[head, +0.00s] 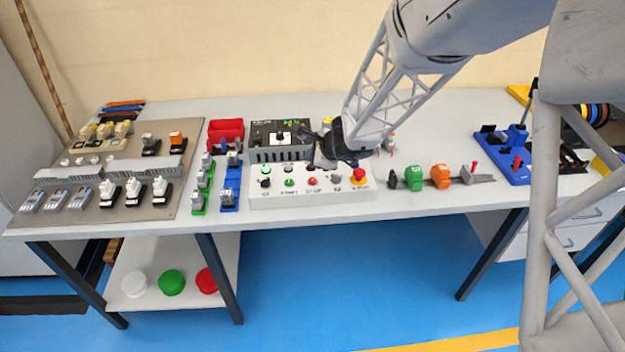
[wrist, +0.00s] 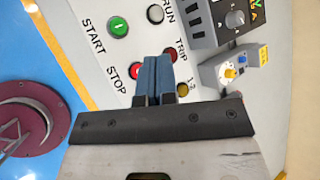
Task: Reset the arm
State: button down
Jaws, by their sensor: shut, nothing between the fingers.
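My gripper (head: 318,160) is over the back part of the white control box (head: 300,198) on the table. In the wrist view its two blue fingers (wrist: 154,60) lie side by side, shut, with nothing between them. They appear in front of the panel between the red STOP button (wrist: 136,71) and the dark red TRIP lamp (wrist: 170,55). I cannot tell whether the fingertips touch the panel. The green START button (wrist: 118,27) and pale RUN lamp (wrist: 155,14) are also visible. My arm reaches down from the upper right.
A dark unit with a display (head: 272,135) stands behind the control box. A board of switches and breakers (head: 150,208) lies at left, near a red bin (head: 225,130). Green and orange parts (head: 440,176) stand right of the box. A blue tray (head: 515,175) is farther right.

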jog(key=s+d+r+n+g, duration=0.2)
jog(key=s+r+n+g, duration=0.1)
jog(key=s+r+n, duration=0.95)
jog(key=s+d+r+n+h, duration=0.1)
jog(key=s+d+n+h, duration=0.1)
jog(key=s, duration=0.6)
jog(key=s+d+r+n+h, duration=0.2)
jog(key=s+d, duration=0.2)
jog(key=s, duration=0.4)
jog(key=s+d+r+n+g+h, duration=0.1)
jog(key=s+d+r+n+h, duration=0.1)
jog(key=s, duration=0.6)
jog(key=shift+s+d, duration=0.35)
jog(key=shift+d, duration=0.45)
jog(key=shift+r, duration=0.1)
